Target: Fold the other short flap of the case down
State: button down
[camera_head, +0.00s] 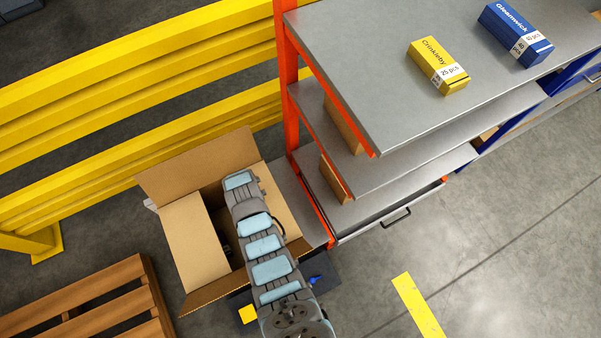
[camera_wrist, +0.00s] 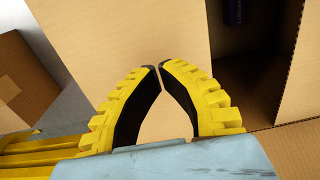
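The open cardboard case (camera_head: 183,172) stands on the left of the shelving in the head view. Its back long flap stands up and outward. A short flap (camera_head: 192,238) lies across the left part of the opening. On the right, cardboard (camera_head: 287,218) shows beside my arm, which partly hides it. My gripper is hidden in the head view. In the wrist view my gripper (camera_wrist: 160,65) has its yellow-edged fingertips together, with nothing seen between them. A broad cardboard panel (camera_wrist: 120,35) is behind the fingertips; contact cannot be told. A purple item (camera_wrist: 233,12) shows inside the dark opening.
Grey shelving (camera_head: 400,115) with orange posts stands close on the right, carrying a yellow box (camera_head: 437,65) and a blue box (camera_head: 515,35). A yellow barrier (camera_head: 110,120) runs behind the case. A wooden pallet (camera_head: 95,300) lies at lower left. Floor at right is clear.

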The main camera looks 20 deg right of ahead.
jog(key=shift+r, duration=0.1)
notch_tip(320, 180, up, 9)
jog(key=p, duration=0.5)
dwell(1.9)
